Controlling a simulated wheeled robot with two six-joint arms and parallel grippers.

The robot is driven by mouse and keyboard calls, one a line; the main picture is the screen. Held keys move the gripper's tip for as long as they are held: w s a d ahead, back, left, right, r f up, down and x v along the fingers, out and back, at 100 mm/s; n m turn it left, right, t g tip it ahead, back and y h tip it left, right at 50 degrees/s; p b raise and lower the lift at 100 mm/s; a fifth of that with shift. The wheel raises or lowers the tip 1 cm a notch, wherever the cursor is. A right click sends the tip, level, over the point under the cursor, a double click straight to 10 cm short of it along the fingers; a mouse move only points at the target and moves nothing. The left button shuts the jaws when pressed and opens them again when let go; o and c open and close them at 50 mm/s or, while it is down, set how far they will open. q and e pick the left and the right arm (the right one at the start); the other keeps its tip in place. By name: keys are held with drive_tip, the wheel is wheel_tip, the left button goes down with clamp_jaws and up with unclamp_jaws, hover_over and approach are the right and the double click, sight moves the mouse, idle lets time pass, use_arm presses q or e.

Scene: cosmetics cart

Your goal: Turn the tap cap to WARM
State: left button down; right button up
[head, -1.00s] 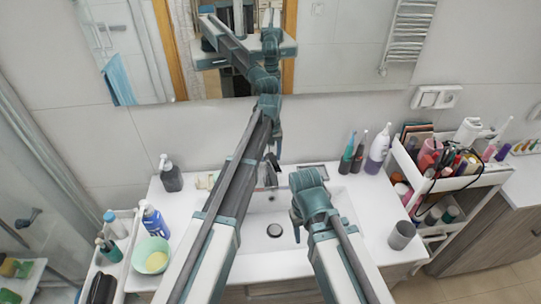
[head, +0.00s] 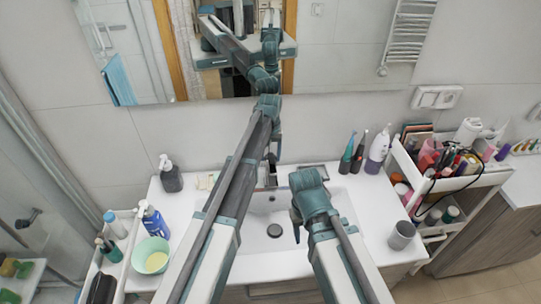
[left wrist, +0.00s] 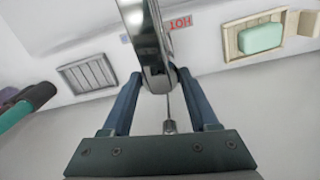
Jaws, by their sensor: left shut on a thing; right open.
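The chrome tap (left wrist: 150,35) rises at the centre of the left wrist view. My left gripper (left wrist: 160,78) is shut on its cap, with one blue finger on each side. The cap's own setting cannot be read. In the head view my left arm mostly hides the tap, and the left gripper (head: 272,160) is behind the basin. My right gripper (head: 297,225) is open and empty above the basin.
The white basin (head: 255,240) lies below both arms. A dark soap bottle (head: 171,178) and green bowl (head: 152,255) stand left. A grey cup (head: 402,235), several bottles and a loaded cart (head: 470,185) are right. A mirror (head: 345,45) hangs behind.

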sight(271, 154)
use_arm(q)
drive_tip(key=shift+d, duration=0.1)
drive_tip(key=shift+c, duration=0.8)
unclamp_jaws()
drive_tip(key=shift+r, duration=0.1)
wheel_tip(271, 154, up, 14)
drive_tip(key=p, duration=1.3)
drive_tip(key=shift+f+p, duration=0.2)
drive_tip(key=shift+p, duration=0.2)
drive_tip(key=shift+f, duration=0.1)
drive_tip(key=s+f+m+b, duration=0.1)
drive_tip(key=s+f+b, duration=0.5)
drive_tip(key=s, duration=0.4)
drive_tip(key=s+f+m+y+b, duration=0.1)
drive_tip(key=s+f+b, duration=0.5)
drive_tip(key=s, duration=0.5)
drive_tip(key=s+f+m+b, duration=0.2)
drive_tip(key=s+f+b, duration=0.4)
drive_tip(key=s, duration=0.4)
drive_tip(key=shift+s+d+f+b, duration=0.35)
drive_tip(key=shift+d+b, duration=0.1)
drive_tip(key=shift+b, duration=0.1)
